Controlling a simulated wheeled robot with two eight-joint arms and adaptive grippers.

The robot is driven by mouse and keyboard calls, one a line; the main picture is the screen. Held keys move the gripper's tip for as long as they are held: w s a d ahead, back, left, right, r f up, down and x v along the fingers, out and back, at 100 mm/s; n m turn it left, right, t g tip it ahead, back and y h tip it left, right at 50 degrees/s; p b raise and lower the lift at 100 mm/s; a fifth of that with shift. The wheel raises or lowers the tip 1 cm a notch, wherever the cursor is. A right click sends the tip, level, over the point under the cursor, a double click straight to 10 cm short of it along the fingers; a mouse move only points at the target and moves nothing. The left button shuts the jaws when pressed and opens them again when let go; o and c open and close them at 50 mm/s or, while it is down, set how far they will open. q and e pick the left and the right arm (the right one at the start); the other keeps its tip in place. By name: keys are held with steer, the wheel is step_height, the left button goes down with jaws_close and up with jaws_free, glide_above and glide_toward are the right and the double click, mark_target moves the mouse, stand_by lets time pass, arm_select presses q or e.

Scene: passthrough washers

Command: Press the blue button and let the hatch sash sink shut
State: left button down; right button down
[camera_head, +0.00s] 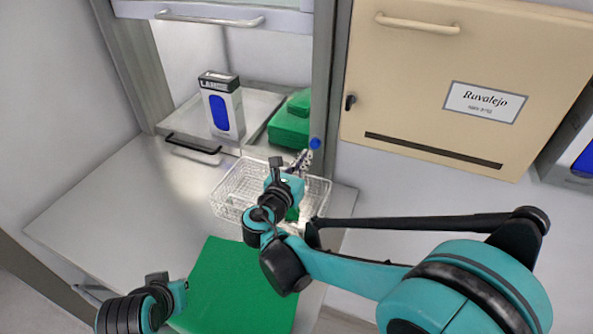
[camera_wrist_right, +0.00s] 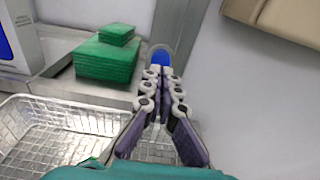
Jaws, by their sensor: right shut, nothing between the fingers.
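The blue button (camera_head: 315,143) sits on the grey right post of the hatch frame. In the right wrist view the button (camera_wrist_right: 162,57) shows just beyond my fingertips. The hatch sash (camera_head: 240,14), a pale panel with a bar handle, is raised, and the opening below it is clear to see. My right gripper (camera_head: 303,158) is shut and empty, its tips close to the button; I cannot tell whether they touch it. In the right wrist view the gripper (camera_wrist_right: 160,76) points straight at the button. My left gripper (camera_head: 178,294) is at the lower left, its fingers hidden.
A wire basket (camera_head: 228,188) stands on the counter under my right arm. Inside the hatch are a white-and-blue box (camera_head: 226,112) and green pads (camera_head: 288,128). A green mat (camera_head: 235,285) lies in front. The counter's left is free.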

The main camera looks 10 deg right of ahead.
mark_target(314, 145)
steer(key=shift+x, duration=1.85)
